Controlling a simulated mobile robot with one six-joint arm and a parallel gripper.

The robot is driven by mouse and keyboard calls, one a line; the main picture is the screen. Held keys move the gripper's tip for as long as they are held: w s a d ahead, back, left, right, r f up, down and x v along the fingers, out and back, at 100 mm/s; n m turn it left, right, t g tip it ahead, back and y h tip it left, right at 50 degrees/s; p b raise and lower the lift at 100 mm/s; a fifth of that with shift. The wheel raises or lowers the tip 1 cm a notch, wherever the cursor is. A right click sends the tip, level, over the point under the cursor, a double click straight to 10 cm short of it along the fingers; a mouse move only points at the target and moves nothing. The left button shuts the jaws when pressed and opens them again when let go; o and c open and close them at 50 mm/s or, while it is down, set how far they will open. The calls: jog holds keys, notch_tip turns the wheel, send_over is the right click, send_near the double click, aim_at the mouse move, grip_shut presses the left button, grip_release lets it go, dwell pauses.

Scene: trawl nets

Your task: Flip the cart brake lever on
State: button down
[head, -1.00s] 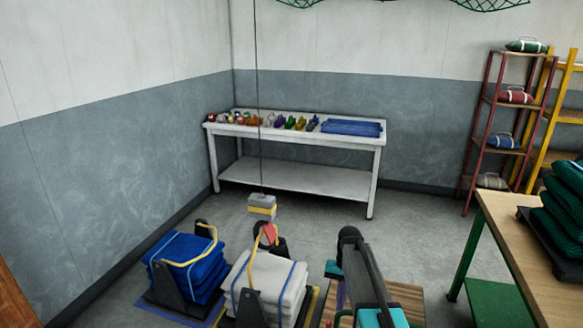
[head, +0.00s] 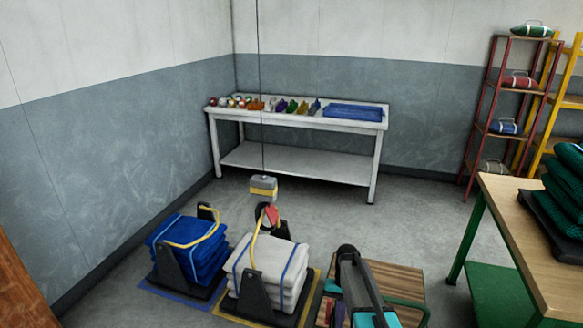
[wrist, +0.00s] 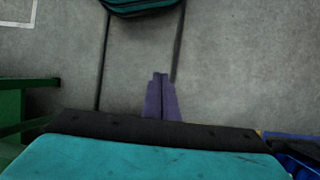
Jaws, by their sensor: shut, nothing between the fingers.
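The cart (head: 396,283) at the bottom centre of the head view has a slatted wooden deck and a green rail. My arm covers part of it. A small red piece (head: 328,312) shows at its left; I cannot tell whether it is the brake lever. No brake lever is clear in either view. My gripper (wrist: 160,76) has purple fingers, shut and empty, over grey floor in the wrist view. It is partly hidden by my arm in the head view.
Blue (head: 190,248) and white (head: 272,265) bundles stand in black cradles left of the cart. A yellow-grey hoist block (head: 263,187) hangs on a cable above the white one. A wooden-topped bench (head: 520,215) stands right.

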jog(key=s+f+n+b, duration=0.1)
jog(key=s+f, duration=0.6)
jog(key=s, duration=0.4)
jog(key=s+f+n+b, duration=0.1)
jog(key=s+f+b, duration=0.1)
jog(key=s+f, duration=0.5)
jog(key=s+f+n+g+b, duration=0.1)
jog(key=s+f, duration=0.6)
jog(key=s, duration=1)
jog(key=shift+s+d+f+h, duration=0.15)
jog(key=shift+f+h, duration=0.1)
jog(key=shift+h, duration=0.15)
jog(key=c, duration=2.5)
grip_release()
